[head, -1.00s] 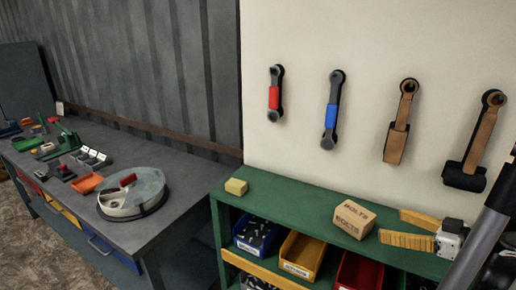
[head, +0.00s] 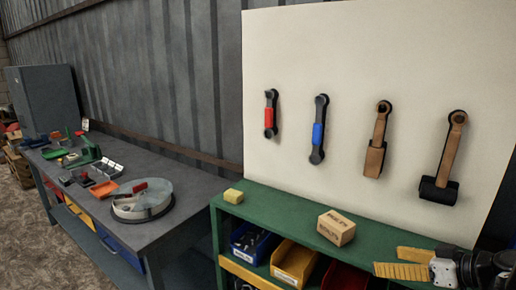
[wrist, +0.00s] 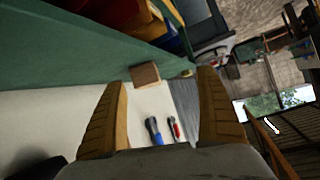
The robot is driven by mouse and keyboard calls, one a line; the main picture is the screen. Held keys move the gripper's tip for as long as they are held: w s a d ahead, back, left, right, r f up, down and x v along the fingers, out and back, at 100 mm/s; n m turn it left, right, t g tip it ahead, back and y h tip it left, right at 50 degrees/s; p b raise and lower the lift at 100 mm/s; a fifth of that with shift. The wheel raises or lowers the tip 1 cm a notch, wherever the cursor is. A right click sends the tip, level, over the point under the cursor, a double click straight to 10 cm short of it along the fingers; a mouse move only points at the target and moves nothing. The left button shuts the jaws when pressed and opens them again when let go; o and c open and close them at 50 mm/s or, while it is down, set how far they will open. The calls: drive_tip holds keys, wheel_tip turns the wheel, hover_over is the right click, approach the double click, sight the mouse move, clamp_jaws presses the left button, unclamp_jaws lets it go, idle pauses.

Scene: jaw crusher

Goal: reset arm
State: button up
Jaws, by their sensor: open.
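My gripper (head: 405,262) is at the lower right of the head view, over the right end of the green shelf top (head: 290,222). Its two ribbed yellow fingers are spread apart. In the wrist view the fingers (wrist: 163,110) stand wide on both sides with nothing held between them. The cardboard bolts box (head: 336,228) sits on the shelf to the left of the fingers, apart from them. It also shows in the wrist view (wrist: 145,74), beyond the fingertips.
Several tools hang on the white board, among them a red-handled wrench (head: 270,115), a blue-handled wrench (head: 318,130) and a mallet (head: 445,160). A yellow block (head: 233,196) lies at the shelf's left end. Coloured bins fill the shelf below. A grey workbench (head: 185,200) stands left.

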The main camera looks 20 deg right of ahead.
drive_tip(key=s+a+m+g+h, duration=0.1)
drive_tip(key=s+a+g+h, duration=0.1)
drive_tip(key=a, duration=1.1)
drive_tip(key=s+a+m+g+h, duration=0.1)
drive_tip(key=s+a+g+h, duration=0.1)
drive_tip(key=a, duration=1.1)
drive_tip(key=shift+s+a+r+m, duration=0.25)
drive_tip(key=shift+s+r+m, duration=0.05)
drive_tip(key=shift+s+r, duration=0.05)
